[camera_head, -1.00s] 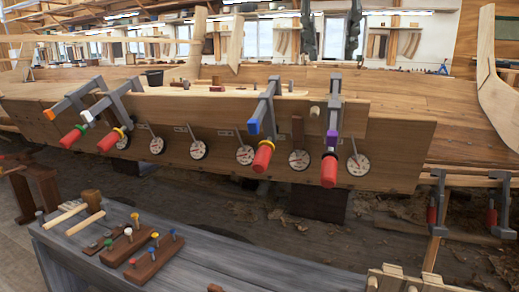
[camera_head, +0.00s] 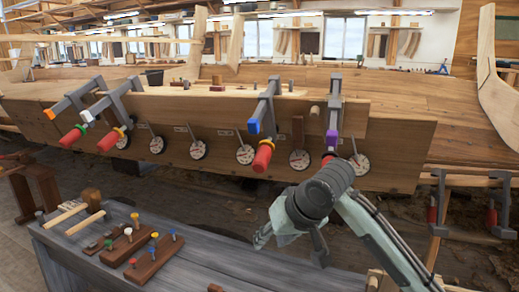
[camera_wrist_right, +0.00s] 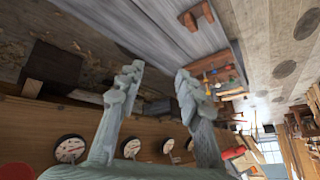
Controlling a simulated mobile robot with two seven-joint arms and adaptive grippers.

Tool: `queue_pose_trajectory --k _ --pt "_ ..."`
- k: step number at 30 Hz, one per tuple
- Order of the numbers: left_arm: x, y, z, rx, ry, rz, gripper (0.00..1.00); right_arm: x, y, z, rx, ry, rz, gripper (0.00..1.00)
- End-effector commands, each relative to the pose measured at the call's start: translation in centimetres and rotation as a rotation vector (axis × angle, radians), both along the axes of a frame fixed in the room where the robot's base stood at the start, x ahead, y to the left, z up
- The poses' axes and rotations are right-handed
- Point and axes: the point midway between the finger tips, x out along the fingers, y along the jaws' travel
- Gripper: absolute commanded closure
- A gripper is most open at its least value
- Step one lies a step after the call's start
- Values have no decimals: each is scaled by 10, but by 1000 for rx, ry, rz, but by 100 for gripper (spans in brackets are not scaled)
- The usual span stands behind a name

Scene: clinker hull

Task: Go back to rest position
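My right gripper (camera_head: 291,246) hangs in front of the hull in the head view, its arm coming in from the lower right. It is above the workbench's right part and left of the rightmost plank clamp. In the right wrist view my right gripper (camera_wrist_right: 157,78) has its two fingers spread wide with nothing between them. My left gripper is in no view. The hull plank (camera_head: 400,150) carries several clamps with red handles, among them one with a blue pad (camera_head: 267,105) and one with a purple pad (camera_head: 333,115). My right wrist partly hides the purple-padded clamp's red handle.
Several round dials (camera_head: 245,154) sit along the plank. The grey workbench (camera_head: 220,268) below holds wooden blocks with coloured pegs (camera_head: 155,258) and a mallet (camera_head: 92,199) at left. More clamps (camera_head: 437,205) hang at right.

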Motion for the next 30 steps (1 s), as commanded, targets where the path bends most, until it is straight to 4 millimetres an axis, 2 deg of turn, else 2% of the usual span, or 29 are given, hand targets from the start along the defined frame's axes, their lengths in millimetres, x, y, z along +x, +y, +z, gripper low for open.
queue_pose_trajectory --k 1,6,8,12,15,21,27,29,30 --pt "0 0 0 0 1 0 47 -12 -6 -29 17 19 -6 64" --pt "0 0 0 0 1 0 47 -46 -43 -104 14 41 -57 64" --pt "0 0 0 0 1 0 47 -63 -61 -130 -4 52 -82 64" --pt "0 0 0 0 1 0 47 -113 -111 -186 -82 87 -143 64" --pt "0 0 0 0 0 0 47 -149 -145 -215 -153 114 -175 64" --pt "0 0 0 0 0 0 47 -209 -197 -247 -279 167 -207 64" --pt "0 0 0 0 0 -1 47 -261 -238 -263 -393 217 -217 64" --pt "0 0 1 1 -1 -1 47 -275 -248 -266 -424 232 -218 64" --pt "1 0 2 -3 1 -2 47 -266 -246 -272 -413 233 -214 64"
